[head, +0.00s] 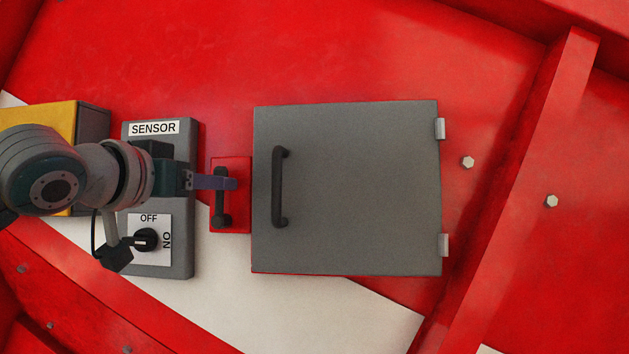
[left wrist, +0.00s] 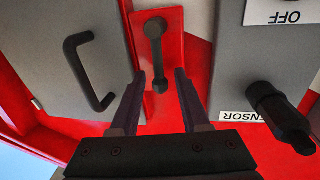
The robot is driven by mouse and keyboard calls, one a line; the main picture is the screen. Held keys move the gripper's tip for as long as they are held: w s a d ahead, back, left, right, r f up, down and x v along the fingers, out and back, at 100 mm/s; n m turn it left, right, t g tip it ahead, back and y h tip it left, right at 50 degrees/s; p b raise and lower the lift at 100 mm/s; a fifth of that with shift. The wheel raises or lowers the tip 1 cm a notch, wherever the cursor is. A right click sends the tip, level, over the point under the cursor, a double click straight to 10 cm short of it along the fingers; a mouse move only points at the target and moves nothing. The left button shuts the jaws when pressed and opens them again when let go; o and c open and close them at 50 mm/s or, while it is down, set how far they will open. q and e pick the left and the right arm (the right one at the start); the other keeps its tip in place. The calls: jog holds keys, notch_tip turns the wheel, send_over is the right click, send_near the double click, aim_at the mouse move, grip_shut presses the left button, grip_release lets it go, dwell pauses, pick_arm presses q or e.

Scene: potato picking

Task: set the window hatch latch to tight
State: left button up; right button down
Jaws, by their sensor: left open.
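The hatch latch (head: 221,208) is a dark handle on a small red plate (head: 243,216), just left of the grey window hatch (head: 350,190). It stands roughly upright in the head view, its round pivot end low. It also shows in the left wrist view (left wrist: 156,52), pivot end at the top. My left gripper (head: 233,183) comes in from the left and covers the latch's upper part in the head view. In the left wrist view the open fingers (left wrist: 160,74) stand either side of the latch's free end. I cannot tell whether they touch it.
The hatch has a dark handle (head: 278,188) close to the right of the latch. A grey sensor box (head: 183,262) with a black OFF/ON knob (head: 146,240) sits left of it, partly behind my arm. A yellow box (head: 40,115) is further left.

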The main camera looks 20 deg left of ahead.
pick_arm(q)
jog(key=shift+w, duration=0.15)
jog(key=shift+c, duration=0.4)
grip_shut()
jog(key=shift+r, duration=0.15)
dwell(0.8)
